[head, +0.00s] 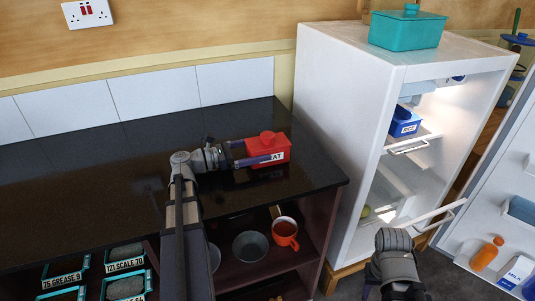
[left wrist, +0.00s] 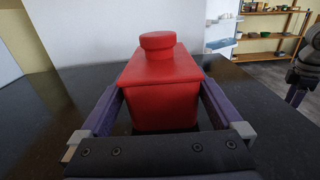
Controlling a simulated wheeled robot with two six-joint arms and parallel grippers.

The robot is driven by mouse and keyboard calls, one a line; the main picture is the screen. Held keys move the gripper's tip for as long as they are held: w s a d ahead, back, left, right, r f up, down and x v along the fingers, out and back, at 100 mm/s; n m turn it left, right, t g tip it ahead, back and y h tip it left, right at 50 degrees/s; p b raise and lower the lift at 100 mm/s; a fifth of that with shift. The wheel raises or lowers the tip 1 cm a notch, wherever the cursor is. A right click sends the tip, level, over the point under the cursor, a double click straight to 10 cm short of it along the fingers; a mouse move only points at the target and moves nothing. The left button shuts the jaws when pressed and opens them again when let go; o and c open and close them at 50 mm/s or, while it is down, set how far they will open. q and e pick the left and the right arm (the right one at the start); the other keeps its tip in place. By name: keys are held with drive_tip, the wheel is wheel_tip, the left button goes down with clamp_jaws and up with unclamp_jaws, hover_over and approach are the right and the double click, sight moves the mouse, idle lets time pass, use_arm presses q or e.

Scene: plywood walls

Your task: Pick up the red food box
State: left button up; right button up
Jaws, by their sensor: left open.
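The red food box (head: 280,150) stands upright on the dark counter near its right end. It has a red lid with a round knob and a white label partly reading "AT". My left gripper (head: 256,152) is open, with one purple finger along each side of the box. In the left wrist view, the red box (left wrist: 163,90) sits between the two fingers (left wrist: 160,100), its lid and knob above them. The fingers look close to its sides; contact cannot be told. My right arm shows at the bottom right of the head view, but its fingers are not visible.
The dark counter (head: 90,165) is clear left of my arm. Its shelf below holds an orange mug (head: 285,233), a grey bowl (head: 250,246) and labelled trays (head: 125,257). An open white fridge (head: 345,110) stands close on the right, a teal box (head: 408,28) on top and a blue box (head: 404,122) inside.

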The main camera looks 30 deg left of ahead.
sight(270, 146)
use_arm(q)
drive_tip(key=x, duration=0.4)
drive_tip(key=shift+w+d+r, duration=0.1)
drive_tip(key=shift+d+r, duration=0.05)
drive_tip(key=shift+r, duration=0.05)
clamp_jaws()
idle(0.7)
